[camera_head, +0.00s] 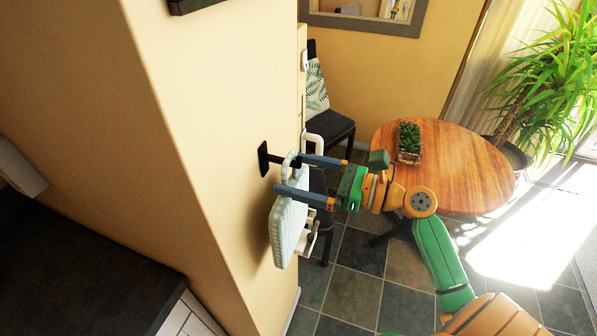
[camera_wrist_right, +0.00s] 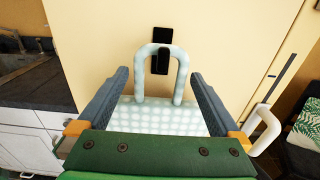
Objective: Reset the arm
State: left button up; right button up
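My right gripper (camera_head: 288,173) is open beside the wall. Its two blue-grey fingers are spread apart, one on each side of the loop handle of a pale mint object with a checked face (camera_head: 287,232). The object hangs on a black wall hook (camera_head: 264,159). In the right wrist view the loop handle (camera_wrist_right: 178,75) rises over the hook (camera_wrist_right: 162,50), between the spread fingers (camera_wrist_right: 160,73), with a visible gap on each side. The object's lower part is hidden there by my gripper body. My left gripper is not in view.
A round wooden table (camera_head: 462,170) with a small potted plant (camera_head: 409,139) stands to the right of the wall. A dark chair (camera_head: 333,125) is behind. A white handle (camera_head: 313,141) sticks out near the wall's edge. A dark counter (camera_head: 70,270) is lower left.

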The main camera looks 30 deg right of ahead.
jog(key=b+v, duration=0.3)
jog(key=v, duration=0.4)
jog(key=w+d+f+n+g+h, duration=0.1)
jog(key=d+f+h, duration=0.25)
jog(key=f, duration=0.85)
jog(key=w+d+f+g+h, duration=0.1)
jog(key=w+d+f+h, duration=0.2)
jog(key=f, duration=0.9)
jog(key=s+f+n+g+h+b, duration=0.1)
jog(key=s+f+n+g+h, duration=0.2)
jog(key=f, duration=0.5)
jog(key=s+f+n+g, duration=0.1)
jog(key=s+f+n, duration=0.2)
jog(key=s+f, duration=0.45)
jog(key=s+a+f+n+g+h, duration=0.1)
jog(key=s+a+f+n+g, duration=0.2)
jog(key=s+a+f+n, duration=0.3)
jog(key=s+a+f+n+g+h+b, duration=0.1)
jog(key=s+a+f+n+g, duration=0.2)
jog(key=s+a+f+n, duration=0.3)
jog(key=s+f+n, duration=0.5)
jog(key=s+n, duration=0.3)
jog(key=n, duration=0.3)
jog(key=shift+s+a+n+g, duration=0.25)
jog(key=shift+s+n+g, duration=0.05)
jog(key=shift+s, duration=0.1)
